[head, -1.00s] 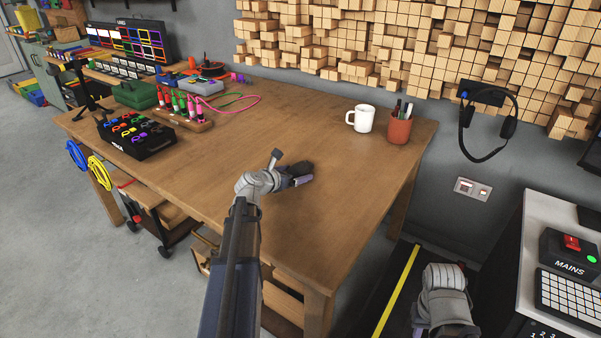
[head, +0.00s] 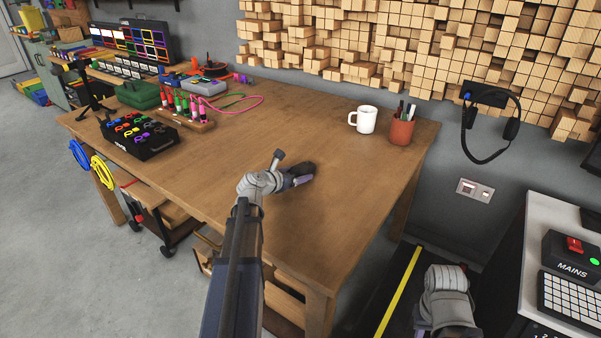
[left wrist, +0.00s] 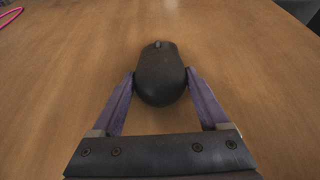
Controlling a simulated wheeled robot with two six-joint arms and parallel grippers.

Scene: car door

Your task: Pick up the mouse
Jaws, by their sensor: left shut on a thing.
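The mouse (left wrist: 160,75) is black with a grey scroll wheel. In the left wrist view it lies between the two purple fingers of my left gripper (left wrist: 160,82), which touch it on both sides. In the head view the mouse (head: 304,168) shows as a dark shape at the end of my left gripper (head: 298,178), partly hidden by it. My left gripper is shut on the mouse, at or very near the wooden table top (head: 340,215). My right gripper (head: 420,325) is low at the right, beside the table; its fingers are mostly hidden.
A white mug (head: 366,120) and a red pen cup (head: 401,131) stand at the back right of the table. A black box with coloured knobs (head: 140,136) and a wooden rack of screwdrivers (head: 190,120) are at the left. The table around the mouse is clear.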

